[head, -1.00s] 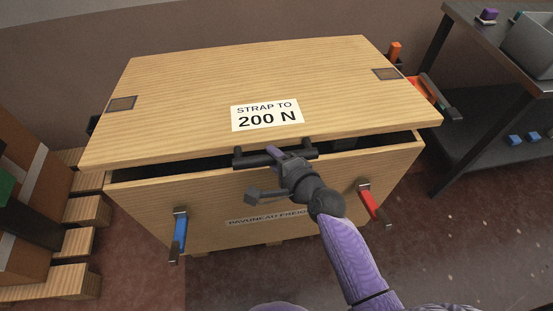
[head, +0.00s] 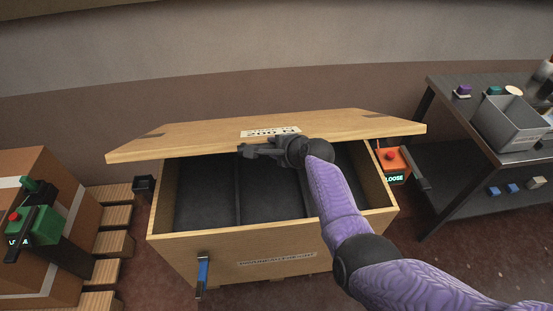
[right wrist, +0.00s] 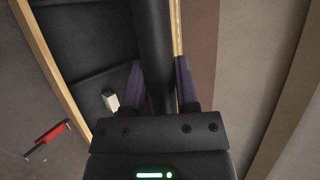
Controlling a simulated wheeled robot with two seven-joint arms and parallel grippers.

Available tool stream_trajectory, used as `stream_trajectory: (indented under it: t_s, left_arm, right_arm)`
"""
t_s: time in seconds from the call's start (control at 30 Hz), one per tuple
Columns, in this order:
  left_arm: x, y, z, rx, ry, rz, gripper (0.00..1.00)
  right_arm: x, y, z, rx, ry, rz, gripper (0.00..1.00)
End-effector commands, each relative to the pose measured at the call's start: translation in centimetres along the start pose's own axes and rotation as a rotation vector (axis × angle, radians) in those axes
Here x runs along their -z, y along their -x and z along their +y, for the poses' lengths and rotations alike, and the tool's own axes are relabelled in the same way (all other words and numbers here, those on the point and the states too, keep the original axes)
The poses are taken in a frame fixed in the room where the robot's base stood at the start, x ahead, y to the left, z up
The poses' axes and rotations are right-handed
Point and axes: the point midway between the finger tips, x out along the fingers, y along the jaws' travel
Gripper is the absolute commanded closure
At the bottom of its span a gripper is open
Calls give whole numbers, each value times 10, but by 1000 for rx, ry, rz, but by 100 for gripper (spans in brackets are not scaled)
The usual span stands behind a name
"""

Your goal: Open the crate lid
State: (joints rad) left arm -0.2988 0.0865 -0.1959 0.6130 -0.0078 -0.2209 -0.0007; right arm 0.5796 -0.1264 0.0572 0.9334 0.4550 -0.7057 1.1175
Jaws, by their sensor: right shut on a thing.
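The wooden crate (head: 232,243) stands in front of me. Its lid (head: 200,135) is raised at the front edge and tilted up, with the label (head: 270,132) seen at a shallow angle. The dark interior shows below it, split by a divider. My right gripper (head: 262,150) is at the lid's front edge, shut on the dark bar handle. The right wrist view shows that handle (right wrist: 153,50) between the two fingers (right wrist: 160,85). A small pale block (right wrist: 110,100) lies inside the crate in that view. My left gripper is not in view.
A blue-handled latch (head: 202,272) hangs on the crate's front; a red-handled one (right wrist: 48,138) shows in the wrist view. A dark table (head: 450,110) with a grey bin (head: 508,125) stands right. Cartons (head: 70,225) on slatted wood stand left. An orange box (head: 392,163) is beside the crate.

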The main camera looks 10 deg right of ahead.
Motion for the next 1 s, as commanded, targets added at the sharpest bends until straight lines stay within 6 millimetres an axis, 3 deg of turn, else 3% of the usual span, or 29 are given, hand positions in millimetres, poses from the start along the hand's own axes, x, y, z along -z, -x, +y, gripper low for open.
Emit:
stream_trajectory:
  t_s: [0.13, 0.57, 0.6, 0.73, 1.0]
  left_arm:
    - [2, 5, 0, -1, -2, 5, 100]
    - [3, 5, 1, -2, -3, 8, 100]
    - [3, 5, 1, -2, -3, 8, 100]
    - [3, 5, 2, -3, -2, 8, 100]
    - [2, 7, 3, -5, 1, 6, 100]
  right_arm:
    - [0, 1, -12, 3, 1, 0, 100]
    - [0, 1, -14, 3, 1, 1, 100]
    - [0, 1, -14, 3, 1, 1, 56]
    - [0, 1, -14, 3, 1, 1, 28]
    - [0, 3, -14, 2, 1, 1, 27]
